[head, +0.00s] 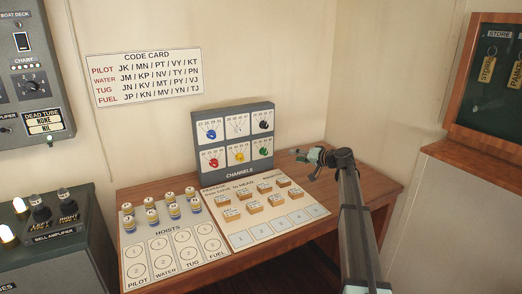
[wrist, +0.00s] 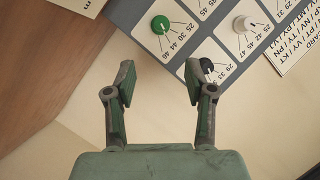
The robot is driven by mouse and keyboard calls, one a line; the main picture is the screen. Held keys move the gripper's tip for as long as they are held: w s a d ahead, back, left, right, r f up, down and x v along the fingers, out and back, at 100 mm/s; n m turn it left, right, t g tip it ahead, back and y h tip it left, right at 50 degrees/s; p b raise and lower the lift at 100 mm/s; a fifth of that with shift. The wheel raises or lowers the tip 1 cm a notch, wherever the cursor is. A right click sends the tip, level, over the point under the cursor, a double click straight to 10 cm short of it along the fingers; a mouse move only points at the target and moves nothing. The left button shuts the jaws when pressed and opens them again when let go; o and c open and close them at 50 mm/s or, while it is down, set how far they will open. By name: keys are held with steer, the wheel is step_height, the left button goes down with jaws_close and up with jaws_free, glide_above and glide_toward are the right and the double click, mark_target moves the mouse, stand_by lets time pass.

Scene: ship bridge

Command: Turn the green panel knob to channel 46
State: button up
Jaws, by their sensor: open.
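The green knob (head: 265,153) is at the lower right of the grey CHANNELS panel (head: 236,173), which stands at the back of the desk. It shows larger in the wrist view (wrist: 160,24), with a fan of lines to printed numbers that include 30, 44 and 46. A short white mark shows on the knob, but I cannot tell which number it points to. My gripper (head: 309,160) is right of the panel, apart from it. In the wrist view its two fingers (wrist: 160,82) are spread and empty, and the green knob lies beyond the fingertips.
The black knob (wrist: 207,66) is partly behind the right finger, and the white knob (wrist: 243,23) is farther right. The panel also has blue, red and yellow knobs. The desk (head: 380,187) holds hoist pegs (head: 152,217) and small blocks (head: 248,207). A code card (head: 146,77) hangs on the wall.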

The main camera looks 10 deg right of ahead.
mark_target(266, 153)
steer(key=p+x, duration=0.3)
steer(key=x, duration=1.4)
steer(key=shift+w+a+p, duration=0.1)
steer(key=shift+a+p, duration=0.05)
steer(key=shift+p, duration=0.25)
jaws_close()
